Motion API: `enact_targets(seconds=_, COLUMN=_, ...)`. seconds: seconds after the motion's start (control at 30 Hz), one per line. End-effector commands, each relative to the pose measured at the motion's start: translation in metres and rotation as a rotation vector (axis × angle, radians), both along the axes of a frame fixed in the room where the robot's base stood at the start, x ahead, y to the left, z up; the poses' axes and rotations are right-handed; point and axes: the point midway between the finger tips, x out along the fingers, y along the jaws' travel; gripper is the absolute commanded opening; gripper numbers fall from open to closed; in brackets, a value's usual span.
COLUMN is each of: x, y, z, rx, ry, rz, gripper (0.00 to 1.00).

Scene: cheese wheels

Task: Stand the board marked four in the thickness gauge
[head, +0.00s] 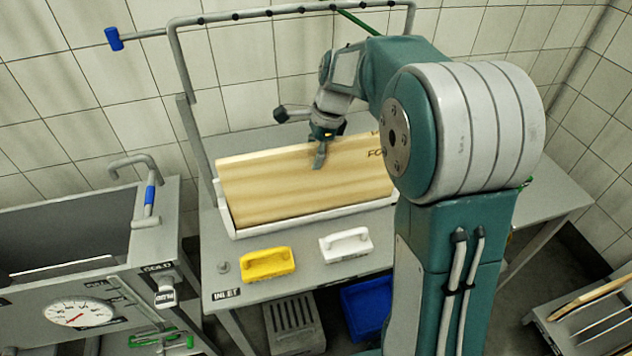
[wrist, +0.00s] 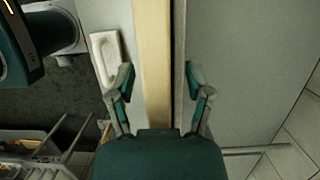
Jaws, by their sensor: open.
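A pale wooden board (head: 290,185) stands on its long edge in a white holder (head: 290,221) on the grey bench. Dark lettering starting "FO" shows at its right end; my arm hides the rest. My gripper (head: 320,158) is over the board's upper part, pointing down. In the wrist view my gripper (wrist: 158,80) is open, one finger on each side of the board's narrow top edge (wrist: 155,45). Whether either finger touches the wood I cannot tell. I cannot make out for sure which thing is the thickness gauge.
A yellow handled block (head: 267,263) and a white handled block (head: 346,245) lie on the bench in front of the holder. A metal vat with a dial (head: 80,312) stands at left. A pipe frame (head: 290,10) rises behind the board. A rack (head: 585,310) stands at lower right.

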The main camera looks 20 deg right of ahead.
Motion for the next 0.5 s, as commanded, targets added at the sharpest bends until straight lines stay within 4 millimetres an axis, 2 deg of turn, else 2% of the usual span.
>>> enact_targets(seconds=0.07, x=0.0, y=-0.0001, z=0.0003, rx=0.0, ry=0.0, rz=0.0, gripper=0.66)
enact_targets(seconds=0.17, x=0.0, y=-0.0002, z=0.0003, rx=0.0, ry=0.0, rz=0.0, gripper=0.26)
enact_targets(seconds=0.2, x=0.0001, y=-0.0002, z=0.0004, rx=0.0, ry=0.0, rz=0.0, gripper=0.08)
enact_targets(seconds=0.23, x=0.0001, y=-0.0002, z=0.0004, rx=0.0, ry=0.0, rz=0.0, gripper=0.0)
enact_targets(seconds=0.5, x=0.0006, y=-0.0001, z=0.0007, rx=0.0, ry=-0.001, rz=0.001, gripper=0.0)
